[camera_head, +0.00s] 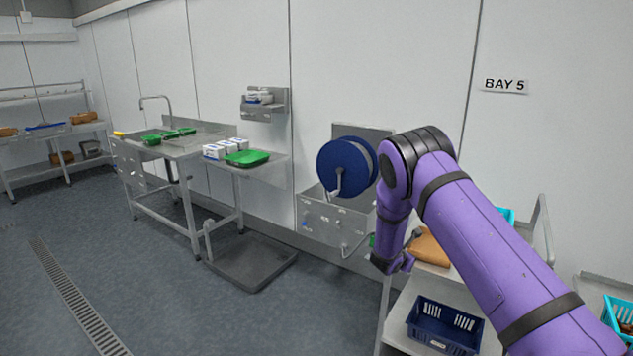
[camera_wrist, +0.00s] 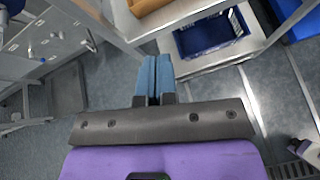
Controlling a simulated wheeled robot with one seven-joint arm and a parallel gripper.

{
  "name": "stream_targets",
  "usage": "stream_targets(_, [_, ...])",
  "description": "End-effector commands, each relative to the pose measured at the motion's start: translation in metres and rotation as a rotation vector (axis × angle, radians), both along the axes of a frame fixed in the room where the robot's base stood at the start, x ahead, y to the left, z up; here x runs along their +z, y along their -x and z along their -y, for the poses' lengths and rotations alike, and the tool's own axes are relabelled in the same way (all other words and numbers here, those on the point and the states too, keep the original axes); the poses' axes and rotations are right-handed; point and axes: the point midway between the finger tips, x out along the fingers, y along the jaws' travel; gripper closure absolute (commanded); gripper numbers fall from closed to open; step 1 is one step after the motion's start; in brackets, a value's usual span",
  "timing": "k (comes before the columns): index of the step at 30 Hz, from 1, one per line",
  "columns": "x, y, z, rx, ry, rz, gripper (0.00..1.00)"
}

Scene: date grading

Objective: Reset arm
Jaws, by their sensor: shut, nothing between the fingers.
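My purple arm reaches in from the right in the head view and bends down at the elbow. The fingers of my gripper are not clear there, hidden at the lower end of the arm. In the wrist view my gripper (camera_wrist: 155,80) shows two blue fingers side by side, closed against each other with nothing between them. The fingers point toward a metal rack and are over the grey floor, apart from any object.
A metal rack holds a dark blue crate (camera_head: 444,326) low down, also in the wrist view (camera_wrist: 212,36). A brown item (camera_head: 430,248) lies on its top. A blue hose reel (camera_head: 346,167), a sink table (camera_head: 183,148) and a floor platform (camera_head: 240,262) stand left. Open floor lies further left.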

Motion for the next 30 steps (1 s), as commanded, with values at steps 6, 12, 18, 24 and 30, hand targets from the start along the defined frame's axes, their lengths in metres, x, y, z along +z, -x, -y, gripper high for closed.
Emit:
stream_targets(6, [0.100,0.021,0.023,-0.232,-0.147,0.138,1.00])
stream_targets(12, [0.176,0.056,0.041,-0.432,-0.287,0.247,1.00])
stream_targets(18, [0.244,0.101,0.055,-0.624,-0.434,0.345,1.00])
stream_targets(24, [0.299,0.155,0.063,-0.806,-0.584,0.430,1.00])
stream_targets(30, [0.345,0.214,0.065,-0.974,-0.744,0.501,1.00])
